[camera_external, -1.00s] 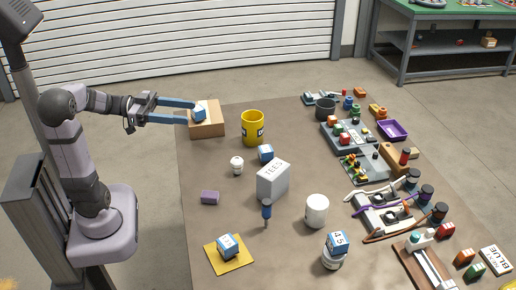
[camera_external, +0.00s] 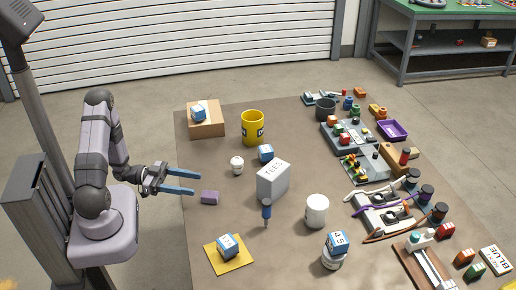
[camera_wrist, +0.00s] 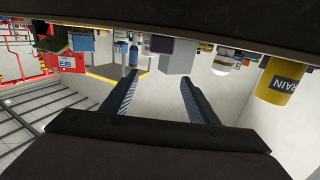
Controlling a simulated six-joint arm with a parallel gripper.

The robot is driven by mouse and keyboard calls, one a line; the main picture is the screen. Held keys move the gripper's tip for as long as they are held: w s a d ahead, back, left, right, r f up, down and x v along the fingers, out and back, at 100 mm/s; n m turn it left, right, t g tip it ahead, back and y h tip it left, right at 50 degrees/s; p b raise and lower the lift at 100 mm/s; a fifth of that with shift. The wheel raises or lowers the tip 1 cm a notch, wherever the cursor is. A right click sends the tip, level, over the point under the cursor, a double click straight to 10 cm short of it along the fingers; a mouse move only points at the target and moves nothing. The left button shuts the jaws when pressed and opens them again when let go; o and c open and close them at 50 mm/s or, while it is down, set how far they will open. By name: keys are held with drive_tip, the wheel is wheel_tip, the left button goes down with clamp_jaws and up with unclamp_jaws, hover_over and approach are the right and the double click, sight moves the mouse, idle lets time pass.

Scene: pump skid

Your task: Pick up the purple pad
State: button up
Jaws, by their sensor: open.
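The purple pad (camera_external: 209,197) is a small block lying flat on the brown mat, near the mat's left edge in the external view. My gripper (camera_external: 195,183) is open with nothing between its two blue fingers. Its fingertips are just up and left of the pad in the picture, apart from it or nearly so; their height over the mat is hard to judge. In the wrist view my gripper (camera_wrist: 159,77) shows both fingers apart with bare grey surface between them. I cannot surely pick out the pad there.
A white bottle (camera_external: 237,166), a grey lettered box (camera_external: 272,182) and a blue screwdriver (camera_external: 267,212) stand right of the pad. A yellow mat (camera_external: 242,262) with a blue cube is below. A cardboard box (camera_external: 207,127) and yellow mug (camera_external: 252,128) are behind. The mat around the pad is clear.

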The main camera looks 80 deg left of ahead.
sight(204, 193)
drive_tip(key=shift+f, duration=1.9)
drive_tip(key=shift+r+p+x, duration=0.15)
drive_tip(key=shift+p+x, duration=0.35)
drive_tip(key=shift+x, duration=1)
drive_tip(key=shift+r+p+x, duration=0.1)
drive_tip(key=shift+p+x, duration=0.4)
drive_tip(key=shift+x, duration=0.95)
drive_tip(key=shift+w+d+f, duration=0.1)
drive_tip(key=shift+w+d, duration=0.3)
drive_tip(key=shift+w, duration=0.25)
drive_tip(key=shift+c, duration=0.6)
drive_tip(key=c, duration=1)
